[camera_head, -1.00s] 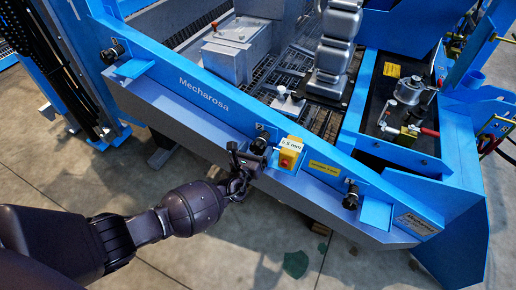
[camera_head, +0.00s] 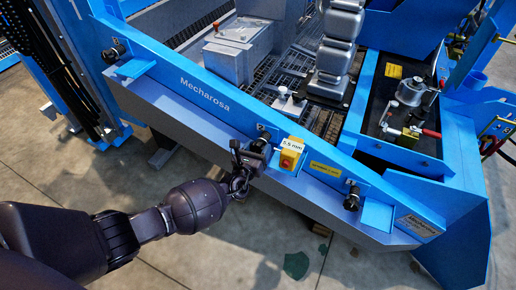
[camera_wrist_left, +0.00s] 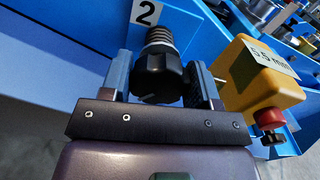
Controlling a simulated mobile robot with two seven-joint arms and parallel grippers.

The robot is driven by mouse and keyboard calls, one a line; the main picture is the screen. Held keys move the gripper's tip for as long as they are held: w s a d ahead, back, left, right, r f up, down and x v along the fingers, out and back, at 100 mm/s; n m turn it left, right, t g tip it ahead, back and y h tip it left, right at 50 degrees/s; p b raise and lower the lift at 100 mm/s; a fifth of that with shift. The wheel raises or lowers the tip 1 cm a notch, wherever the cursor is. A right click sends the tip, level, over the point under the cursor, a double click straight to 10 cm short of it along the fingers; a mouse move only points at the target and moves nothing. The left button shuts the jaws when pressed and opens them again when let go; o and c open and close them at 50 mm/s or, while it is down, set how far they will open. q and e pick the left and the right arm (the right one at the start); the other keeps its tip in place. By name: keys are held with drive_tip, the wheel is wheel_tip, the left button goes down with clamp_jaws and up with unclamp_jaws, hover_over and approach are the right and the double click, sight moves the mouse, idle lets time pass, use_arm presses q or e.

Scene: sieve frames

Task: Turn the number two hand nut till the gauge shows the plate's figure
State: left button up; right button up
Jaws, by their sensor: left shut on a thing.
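In the head view my left gripper (camera_head: 250,152) is at the front beam and mostly hides the nut. The gauge is a yellow box (camera_wrist_left: 250,85) with a red knob, right of the gripper; its white display (camera_wrist_left: 272,58) appears to read 5.5 mm. A yellow plate (camera_head: 324,169) sits on the beam right of the gauge; its lettering is too small to read. My right gripper is out of view.
Two other black hand nuts sit on the blue beam (camera_head: 205,98), one at the far left (camera_head: 109,55) and one at the right (camera_head: 352,200). Behind the beam lie grey machine parts and a red-handled valve (camera_head: 430,133).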

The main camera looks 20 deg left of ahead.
use_arm(q)
drive_tip(key=shift+m, duration=0.4)
